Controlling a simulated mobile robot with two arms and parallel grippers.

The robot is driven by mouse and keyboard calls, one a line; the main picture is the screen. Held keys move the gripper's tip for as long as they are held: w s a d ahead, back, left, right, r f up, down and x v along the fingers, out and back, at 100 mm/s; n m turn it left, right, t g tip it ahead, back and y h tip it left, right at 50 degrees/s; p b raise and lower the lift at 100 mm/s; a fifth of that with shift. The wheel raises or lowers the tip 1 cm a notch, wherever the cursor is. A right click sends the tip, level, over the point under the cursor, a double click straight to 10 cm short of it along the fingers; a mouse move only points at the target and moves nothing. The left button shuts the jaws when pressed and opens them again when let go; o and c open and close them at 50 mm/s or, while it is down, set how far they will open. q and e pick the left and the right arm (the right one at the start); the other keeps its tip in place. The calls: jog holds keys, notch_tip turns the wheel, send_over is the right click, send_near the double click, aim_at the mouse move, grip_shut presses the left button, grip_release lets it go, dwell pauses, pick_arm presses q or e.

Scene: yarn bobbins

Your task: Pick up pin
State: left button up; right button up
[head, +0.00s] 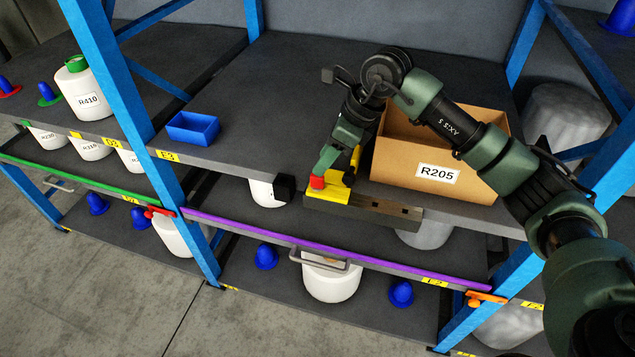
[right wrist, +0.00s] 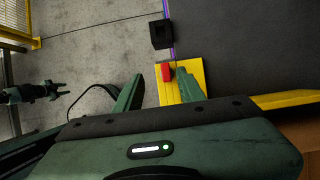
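A small red piece, which looks like the pin (head: 317,182), sits at the end of a yellow block (head: 340,193) on the shelf's front edge. The pin (right wrist: 166,72) also shows in the right wrist view, on the yellow plate (right wrist: 190,72). My right gripper (head: 326,160) is over the block, close to the pin. In the right wrist view my right gripper (right wrist: 160,88) has its fingers apart, with the pin just ahead between them. Whether a finger touches it cannot be told. A dark gripper at the left of that view, apparently my left gripper (right wrist: 62,90), looks open and empty.
A cardboard box labelled R205 (head: 437,173) stands right of the block, under my right arm. A blue bin (head: 193,128) is at the shelf's left. A black block (head: 284,188) sits on the front edge beside the pin. Blue posts (head: 110,70) frame the shelves.

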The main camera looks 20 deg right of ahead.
aim_at(317, 188)
jog(key=shift+w+d+f+h+p, duration=0.15)
jog(key=shift+d+f+h+p, duration=0.15)
jog(key=shift+d+f, duration=0.2)
jog(key=p+x, duration=0.3)
jog(key=x, duration=0.2)
jog(key=shift+w+a+f, duration=0.1)
jog(key=shift+a+f, duration=0.1)
jog(key=shift+a, duration=0.1)
jog(key=shift+w+a+f, duration=0.1)
jog(key=shift+a+f, duration=0.05)
jog(key=shift+f, duration=0.4)
grip_shut()
